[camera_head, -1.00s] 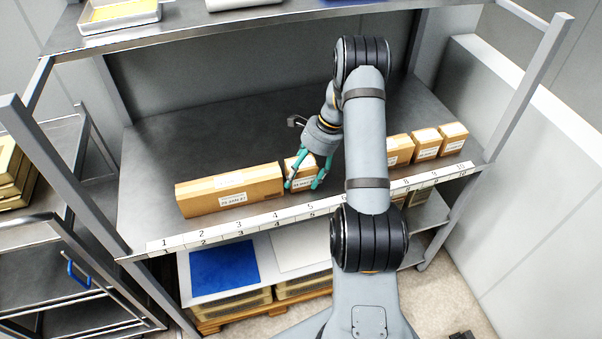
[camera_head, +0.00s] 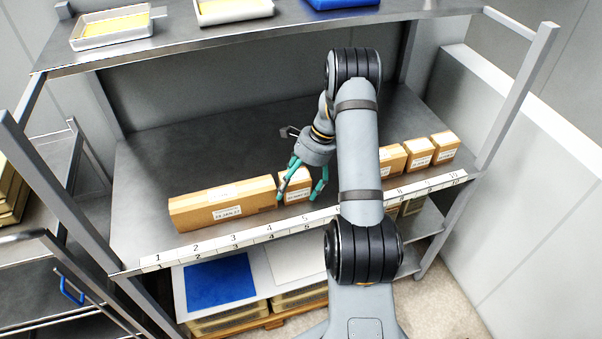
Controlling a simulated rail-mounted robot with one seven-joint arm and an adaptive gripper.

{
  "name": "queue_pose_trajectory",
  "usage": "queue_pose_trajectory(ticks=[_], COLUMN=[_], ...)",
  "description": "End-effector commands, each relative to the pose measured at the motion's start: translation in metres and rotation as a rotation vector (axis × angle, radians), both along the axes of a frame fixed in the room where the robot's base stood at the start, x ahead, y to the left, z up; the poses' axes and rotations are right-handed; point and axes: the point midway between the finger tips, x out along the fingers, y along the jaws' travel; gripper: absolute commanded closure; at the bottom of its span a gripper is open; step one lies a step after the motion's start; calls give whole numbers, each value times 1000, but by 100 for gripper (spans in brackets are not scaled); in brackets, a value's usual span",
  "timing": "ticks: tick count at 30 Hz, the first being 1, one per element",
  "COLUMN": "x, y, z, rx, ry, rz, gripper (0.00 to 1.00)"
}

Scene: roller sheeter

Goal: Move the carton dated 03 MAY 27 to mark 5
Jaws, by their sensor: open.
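A small brown carton (camera_head: 293,188) stands on the middle shelf behind the number strip, near mark 5 (camera_head: 306,222). Its white label is too small and partly covered to read surely. My gripper (camera_head: 297,197) is open, with one teal finger on each side of this carton. The left finger is in the narrow space by a long brown carton (camera_head: 222,203); I cannot tell whether the fingers touch either. The long carton stands behind about marks 2 to 4, its label hard to read. Several small cartons (camera_head: 418,152) stand to the right, partly hidden by my arm.
The number strip (camera_head: 234,238) runs along the shelf's front edge. The shelf (camera_head: 165,155) is bare behind the cartons. An upper shelf (camera_head: 180,36) with trays hangs above. Uprights (camera_head: 510,105) stand at both ends. Below are a blue sheet (camera_head: 220,281) and a white one (camera_head: 297,267).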

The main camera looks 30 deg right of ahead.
Motion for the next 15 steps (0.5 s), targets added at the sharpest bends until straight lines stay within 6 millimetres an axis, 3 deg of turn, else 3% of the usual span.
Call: queue_pose_trajectory(ticks=[15], x=[-7], y=[-39], z=[92], rx=[-4], ry=[-5], rz=[-1], gripper=[16])
